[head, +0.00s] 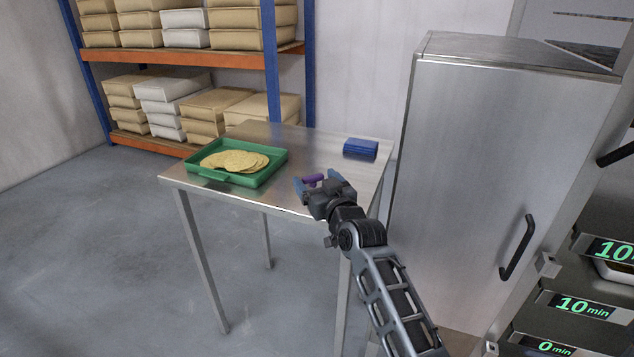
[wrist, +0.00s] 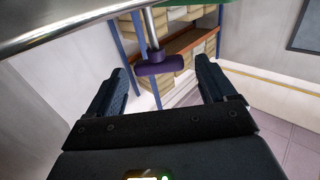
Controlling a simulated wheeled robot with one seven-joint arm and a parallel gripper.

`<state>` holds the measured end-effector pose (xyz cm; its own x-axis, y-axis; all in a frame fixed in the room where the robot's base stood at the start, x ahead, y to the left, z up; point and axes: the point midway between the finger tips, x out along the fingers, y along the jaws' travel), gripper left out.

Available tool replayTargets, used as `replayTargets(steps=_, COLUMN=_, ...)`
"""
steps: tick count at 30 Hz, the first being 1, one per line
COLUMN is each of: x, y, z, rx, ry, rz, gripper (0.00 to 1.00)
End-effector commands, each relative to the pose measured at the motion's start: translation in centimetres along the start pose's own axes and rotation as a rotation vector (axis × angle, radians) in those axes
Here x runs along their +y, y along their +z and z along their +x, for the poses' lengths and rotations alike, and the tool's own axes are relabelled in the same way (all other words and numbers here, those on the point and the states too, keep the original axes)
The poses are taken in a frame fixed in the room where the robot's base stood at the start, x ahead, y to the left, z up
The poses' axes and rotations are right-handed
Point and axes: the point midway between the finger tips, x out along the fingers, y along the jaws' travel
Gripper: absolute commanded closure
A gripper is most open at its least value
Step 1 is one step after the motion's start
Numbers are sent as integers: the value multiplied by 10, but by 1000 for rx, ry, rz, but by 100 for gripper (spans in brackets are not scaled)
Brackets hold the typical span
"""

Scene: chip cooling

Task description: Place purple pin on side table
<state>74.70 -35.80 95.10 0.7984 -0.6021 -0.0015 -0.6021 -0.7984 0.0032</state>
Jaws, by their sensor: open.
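The purple pin (head: 313,179) shows as a small purple bar between the fingertips of my gripper (head: 316,183), over the near edge of the steel side table (head: 310,147) in the head view. In the wrist view the purple pin (wrist: 160,64) lies across the gap between the two dark fingers, with clear space on both sides of it. A silver rod shows directly above it there. My gripper is open and neither finger visibly touches the pin. I cannot tell whether the pin rests on the table.
A green tray (head: 277,167) of round chips (head: 235,160) stands on the table's left. A blue block (head: 360,148) lies at its back right. A steel cabinet (head: 500,180) stands close on the right. The middle of the tabletop is clear.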

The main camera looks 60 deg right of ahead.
Motion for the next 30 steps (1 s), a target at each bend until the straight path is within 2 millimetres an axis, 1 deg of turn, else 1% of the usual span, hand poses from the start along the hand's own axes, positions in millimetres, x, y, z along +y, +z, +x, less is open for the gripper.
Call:
replayTargets(steps=5, x=-1, y=3, z=-22, rx=1, ry=0, rz=3, gripper=16)
replayTargets(steps=12, x=-1, y=4, z=-72, rx=-1, ry=-1, rz=1, gripper=16)
replayTargets(steps=18, x=-1, y=2, z=-104, rx=-1, ry=-1, rz=1, gripper=16)
replayTargets(steps=24, x=0, y=0, z=-119, rx=0, ry=0, rz=0, gripper=16)
replayTargets(steps=30, x=-1, y=0, z=-121, rx=0, ry=-1, rz=0, gripper=16)
